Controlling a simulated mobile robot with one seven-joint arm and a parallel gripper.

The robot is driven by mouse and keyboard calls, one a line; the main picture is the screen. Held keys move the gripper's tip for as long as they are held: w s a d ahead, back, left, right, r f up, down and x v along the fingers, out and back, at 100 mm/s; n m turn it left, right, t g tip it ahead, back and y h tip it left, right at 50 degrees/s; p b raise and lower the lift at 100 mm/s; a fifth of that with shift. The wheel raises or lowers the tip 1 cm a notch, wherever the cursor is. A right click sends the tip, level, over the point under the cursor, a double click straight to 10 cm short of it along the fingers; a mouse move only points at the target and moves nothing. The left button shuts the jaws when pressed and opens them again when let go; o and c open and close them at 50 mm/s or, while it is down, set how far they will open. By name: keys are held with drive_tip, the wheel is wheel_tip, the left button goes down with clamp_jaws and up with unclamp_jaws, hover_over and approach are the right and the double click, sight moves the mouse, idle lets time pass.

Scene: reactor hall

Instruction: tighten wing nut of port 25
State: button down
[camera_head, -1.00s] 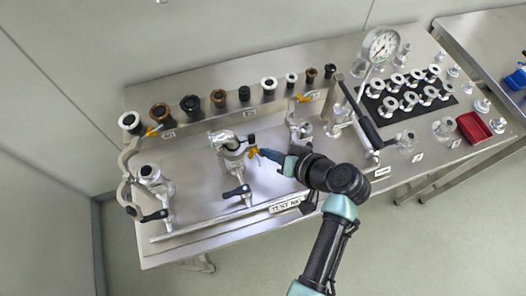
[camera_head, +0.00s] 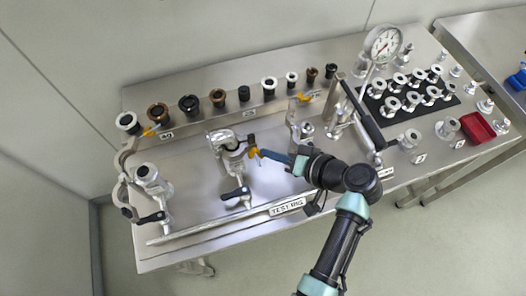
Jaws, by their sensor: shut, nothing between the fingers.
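A yellow-orange wing nut (camera_head: 253,153) sits on the right side of the clamp (camera_head: 229,148) around the middle port of the test rig. I cannot read a port number on this fitting. My gripper (camera_head: 264,153) has blue fingers and comes in from the right. It is shut and empty, with its tips right beside the wing nut. I cannot tell whether the tips touch it. A black-handled valve (camera_head: 236,193) stands below the clamp.
A rail (camera_head: 240,100) with several black and brown fittings runs behind, with yellow wing nuts at its left and right. A pressure gauge (camera_head: 385,43), a black mat (camera_head: 412,107) and a red tray (camera_head: 477,128) are to the right. A left port (camera_head: 147,176) has another clamp.

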drive_tip(key=shift+f+m+y+b, duration=0.3)
drive_tip(key=shift+y+b, duration=0.15)
drive_tip(key=shift+y, duration=0.05)
drive_tip(key=shift+d+f+b, duration=0.15)
drive_tip(key=shift+f+b, duration=0.55)
drive_tip(key=shift+b, duration=0.5)
idle(3.0)
idle(0.5)
